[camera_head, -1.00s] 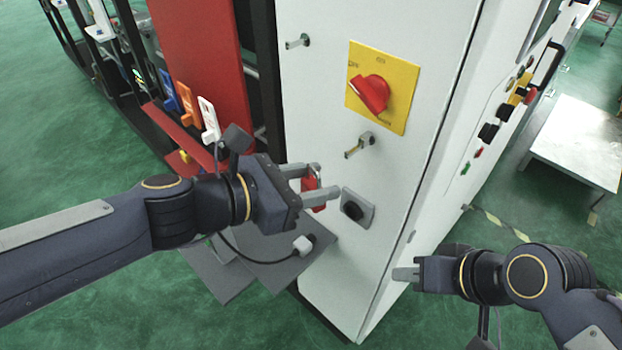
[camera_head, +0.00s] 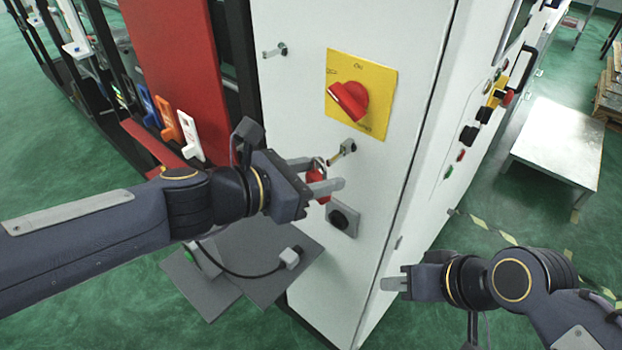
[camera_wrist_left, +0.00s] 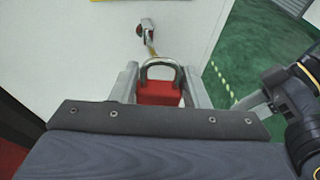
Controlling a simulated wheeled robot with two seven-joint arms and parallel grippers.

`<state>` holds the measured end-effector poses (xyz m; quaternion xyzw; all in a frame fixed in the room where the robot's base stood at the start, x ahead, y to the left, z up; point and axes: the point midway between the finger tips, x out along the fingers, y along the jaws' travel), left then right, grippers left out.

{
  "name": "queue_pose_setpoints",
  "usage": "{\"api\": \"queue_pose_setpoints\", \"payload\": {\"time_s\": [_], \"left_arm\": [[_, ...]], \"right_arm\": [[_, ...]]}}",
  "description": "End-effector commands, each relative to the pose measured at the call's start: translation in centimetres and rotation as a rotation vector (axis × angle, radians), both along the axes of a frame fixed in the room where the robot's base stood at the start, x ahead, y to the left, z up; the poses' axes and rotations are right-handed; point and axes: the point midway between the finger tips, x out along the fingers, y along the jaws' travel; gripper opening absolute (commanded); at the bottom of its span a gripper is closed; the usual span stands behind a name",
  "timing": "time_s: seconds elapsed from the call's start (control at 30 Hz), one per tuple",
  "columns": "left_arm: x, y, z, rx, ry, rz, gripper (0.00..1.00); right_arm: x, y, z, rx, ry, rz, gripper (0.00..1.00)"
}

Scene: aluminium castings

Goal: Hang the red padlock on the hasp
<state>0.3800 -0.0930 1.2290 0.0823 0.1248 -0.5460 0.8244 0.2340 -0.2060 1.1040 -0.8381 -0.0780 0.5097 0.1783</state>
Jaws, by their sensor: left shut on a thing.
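The red padlock (camera_head: 318,183) is held between the fingers of my left gripper (camera_head: 325,176), in front of the white cabinet. In the left wrist view the padlock (camera_wrist_left: 160,92) is upright, with its closed-looking silver shackle on top and its red body between the fingers. The hasp (camera_head: 342,152) is a small metal fitting with a brass-coloured tongue on the cabinet face, just above and right of the padlock. It also shows in the left wrist view (camera_wrist_left: 148,32), beyond the shackle. I cannot tell whether they touch. My right gripper (camera_head: 396,284) is at lower right, empty, its finger gap unclear.
A yellow plate with a red rotary switch (camera_head: 350,97) is above the hasp. A grey latch (camera_head: 343,218) is below it. Another metal fitting (camera_head: 275,50) is at upper left. Coloured tags (camera_head: 172,122) hang on the left. A low table (camera_head: 556,143) stands at right.

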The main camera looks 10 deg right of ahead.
Motion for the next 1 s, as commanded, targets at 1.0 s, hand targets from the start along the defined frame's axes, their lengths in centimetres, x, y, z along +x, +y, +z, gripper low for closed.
{"api": "queue_pose_setpoints", "payload": {"time_s": [1.0], "left_arm": [[2.7,-3.5,-1.3,0.000,0.000,0.000,0.16]], "right_arm": [[0.0,0.0,-1.4,0.000,0.000,0.000,0.34]]}}
